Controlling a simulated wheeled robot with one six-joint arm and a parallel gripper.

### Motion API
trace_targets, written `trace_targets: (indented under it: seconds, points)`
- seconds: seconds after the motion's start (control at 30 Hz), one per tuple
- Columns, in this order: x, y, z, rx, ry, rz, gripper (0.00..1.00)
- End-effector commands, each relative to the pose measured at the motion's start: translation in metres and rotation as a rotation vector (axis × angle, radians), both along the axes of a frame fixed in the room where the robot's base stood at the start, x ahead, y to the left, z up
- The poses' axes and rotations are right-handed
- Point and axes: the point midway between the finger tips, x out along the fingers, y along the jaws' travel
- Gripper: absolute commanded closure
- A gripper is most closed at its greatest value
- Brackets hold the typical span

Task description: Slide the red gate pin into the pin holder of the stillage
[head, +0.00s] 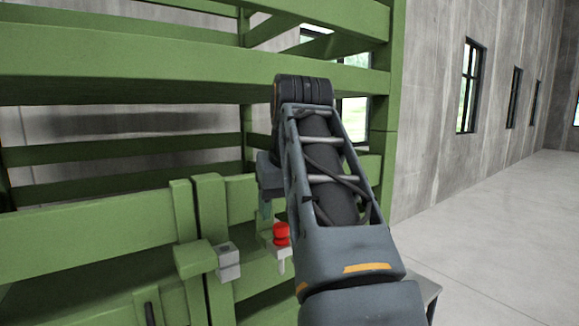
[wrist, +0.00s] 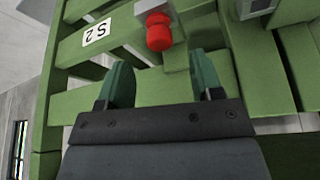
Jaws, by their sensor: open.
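The red gate pin (head: 281,234) stands upright in a light grey bracket (head: 285,251) on the green stillage (head: 90,225). A pale shaft shows below the bracket. In the wrist view the red pin head (wrist: 159,33) is at the top centre, against the grey bracket (wrist: 148,9). My gripper (wrist: 160,82) is open and empty, its two teal fingers apart. The pin head appears beyond the fingertips, not between them. In the head view my arm hides most of the gripper; one teal finger shows above and left of the pin. The bracket looks like the pin holder.
A second grey block (head: 229,262) sits on a green latch piece left of the pin. Green rails and posts surround the area closely. A white label (wrist: 97,33) is on a rail. Open concrete floor (head: 490,235) lies to the right.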

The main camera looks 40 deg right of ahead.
Motion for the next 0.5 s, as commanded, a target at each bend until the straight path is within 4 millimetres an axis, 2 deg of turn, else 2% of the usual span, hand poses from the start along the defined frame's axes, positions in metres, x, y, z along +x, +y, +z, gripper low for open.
trace_targets:
  seconds: [0.03, 0.2, 0.5]
  points:
    - [-0.004, 0.001, 0.014, -0.002, -0.003, -0.001, 0.4]
    - [-0.015, 0.006, 0.044, -0.001, -0.002, -0.001, 0.4]
    - [-0.028, 0.011, 0.075, -0.001, -0.001, -0.001, 0.4]
